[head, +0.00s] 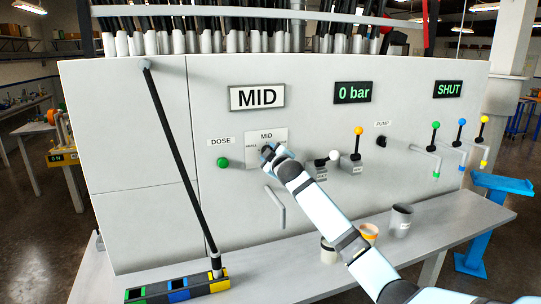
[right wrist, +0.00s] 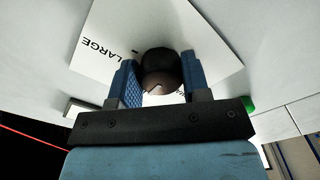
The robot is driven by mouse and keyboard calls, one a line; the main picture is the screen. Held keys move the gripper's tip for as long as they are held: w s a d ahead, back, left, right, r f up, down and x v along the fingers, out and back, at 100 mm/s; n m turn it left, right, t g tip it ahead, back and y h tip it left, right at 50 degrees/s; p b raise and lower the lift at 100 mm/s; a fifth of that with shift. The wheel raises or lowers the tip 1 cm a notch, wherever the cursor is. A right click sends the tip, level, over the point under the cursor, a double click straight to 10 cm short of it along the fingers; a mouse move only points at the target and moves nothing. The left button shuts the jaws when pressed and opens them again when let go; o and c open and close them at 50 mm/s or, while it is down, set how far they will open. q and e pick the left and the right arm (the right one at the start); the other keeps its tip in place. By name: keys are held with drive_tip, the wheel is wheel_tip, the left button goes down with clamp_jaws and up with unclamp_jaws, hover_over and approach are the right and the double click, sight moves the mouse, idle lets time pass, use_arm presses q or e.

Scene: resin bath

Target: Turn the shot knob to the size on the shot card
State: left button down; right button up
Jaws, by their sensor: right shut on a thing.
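The shot card (head: 257,97) on the grey panel reads MID. Below it is a white dial plate (head: 280,134) with MID at its top and a partly covered label at its left. In the right wrist view the plate (right wrist: 200,30) shows LARGE. My right gripper (head: 270,153) is at the plate; in the right wrist view its blue fingers (right wrist: 160,88) are shut on the dark round shot knob (right wrist: 158,65). A small mark shows on the knob, but I cannot tell which size it points to. My left gripper is not in view.
A green DOSE button (head: 223,162) sits left of the plate and a bent handle (head: 276,206) below it. An orange-topped lever (head: 357,142) stands to the right. Displays read 0 bar (head: 353,92) and SHUT (head: 451,89).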

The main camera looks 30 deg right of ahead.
drive_tip(key=shift+m, duration=0.6)
drive_tip(key=o, duration=0.9)
drive_tip(key=shift+o, duration=0.2)
drive_tip(key=b+v, duration=0.2)
drive_tip(key=v, duration=1.2)
drive_tip(key=shift+b, duration=0.4)
drive_tip(key=shift+d+f, duration=0.1)
drive_tip(key=shift+d, duration=0.05)
